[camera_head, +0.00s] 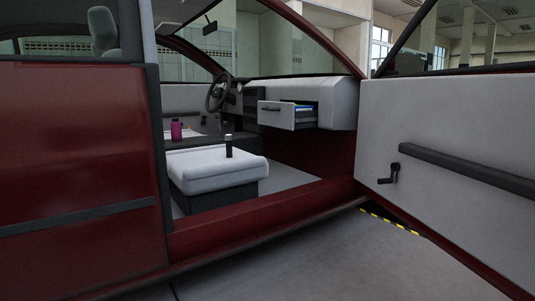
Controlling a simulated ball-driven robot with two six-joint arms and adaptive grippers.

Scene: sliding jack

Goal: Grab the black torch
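A small dark upright cylinder, which looks like the black torch (228,147), stands on the white car seat (212,166) inside the red car. Its top looks lighter than its body. It stands clear of other things on the seat. Neither of my grippers shows in the head view.
The car door (455,135) stands open at the right, and the red door sill (270,213) runs across the front. The glove drawer (277,114) is pulled open. A magenta bottle (177,130) and steering wheel (217,93) are farther back.

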